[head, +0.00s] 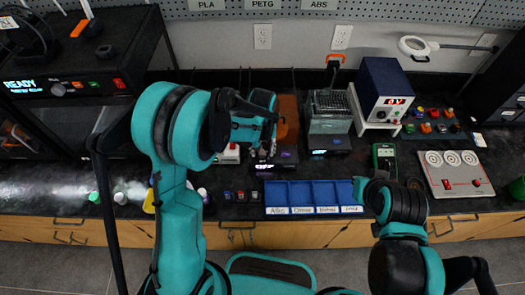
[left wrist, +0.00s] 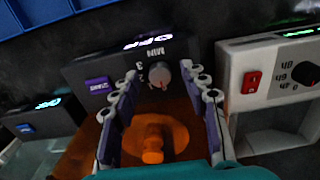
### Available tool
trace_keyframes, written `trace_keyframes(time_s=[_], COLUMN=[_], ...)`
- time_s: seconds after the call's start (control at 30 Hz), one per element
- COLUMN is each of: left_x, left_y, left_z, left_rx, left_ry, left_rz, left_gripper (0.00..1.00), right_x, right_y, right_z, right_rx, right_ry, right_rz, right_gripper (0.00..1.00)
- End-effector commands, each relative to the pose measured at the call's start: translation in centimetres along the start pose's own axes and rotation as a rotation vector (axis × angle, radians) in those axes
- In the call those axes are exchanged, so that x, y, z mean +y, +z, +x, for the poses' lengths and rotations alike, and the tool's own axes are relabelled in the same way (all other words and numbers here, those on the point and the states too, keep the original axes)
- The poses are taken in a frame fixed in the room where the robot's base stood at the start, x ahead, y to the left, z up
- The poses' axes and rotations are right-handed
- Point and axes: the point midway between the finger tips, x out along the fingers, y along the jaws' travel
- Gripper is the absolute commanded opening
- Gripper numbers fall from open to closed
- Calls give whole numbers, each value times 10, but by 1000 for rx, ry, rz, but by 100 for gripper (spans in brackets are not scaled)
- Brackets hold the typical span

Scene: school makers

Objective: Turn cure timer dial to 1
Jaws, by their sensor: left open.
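The cure timer dial (left wrist: 160,74) is a small pale round knob on a dark panel (left wrist: 115,68) in the left wrist view. MIN and the digits 3 and 2 show beside it; its exact setting is too small to tell. A lit display (left wrist: 148,42) and a purple button (left wrist: 98,84) share the panel. My left gripper (left wrist: 166,78) is open, its fingers on either side of the dial in the picture; I see no clear contact. In the head view my left gripper (head: 268,140) is over the orange-covered cure unit (head: 288,120), hiding the dial.
An orange cover with a raised knob (left wrist: 152,145) lies between the fingers in the wrist view. A white-fronted device with a red switch (left wrist: 252,82) stands close on the right. A blue divided tray (head: 315,210) lies at the bench's front edge.

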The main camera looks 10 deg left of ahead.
Motion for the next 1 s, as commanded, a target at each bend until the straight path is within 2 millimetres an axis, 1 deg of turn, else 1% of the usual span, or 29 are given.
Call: trace_keyframes(time_s=[0.23,0.27,0.3,0.37,0.4,0.43,0.77,1.0], left_x=[0,0,0,0,0,0,0,0], left_y=[0,0,0,0,0,0,0,0], left_z=[1,1,1,1,1,1,1,1], left_rx=[0,0,0,0,0,0,0,0], left_ry=[0,0,0,0,0,0,0,0], left_rz=[0,0,0,0,0,0,26,150], left_gripper=[44,39,29,13,2,0,0,0], right_x=[0,0,0,0,0,0,0,0], right_y=[0,0,0,0,0,0,0,3], right_z=[0,0,0,0,0,0,1,4], right_rx=[0,0,0,0,0,0,0,0], right_ry=[0,0,0,0,0,0,0,0], right_rz=[0,0,0,0,0,0,0,0], right_gripper=[0,0,0,0,0,0,0,0])
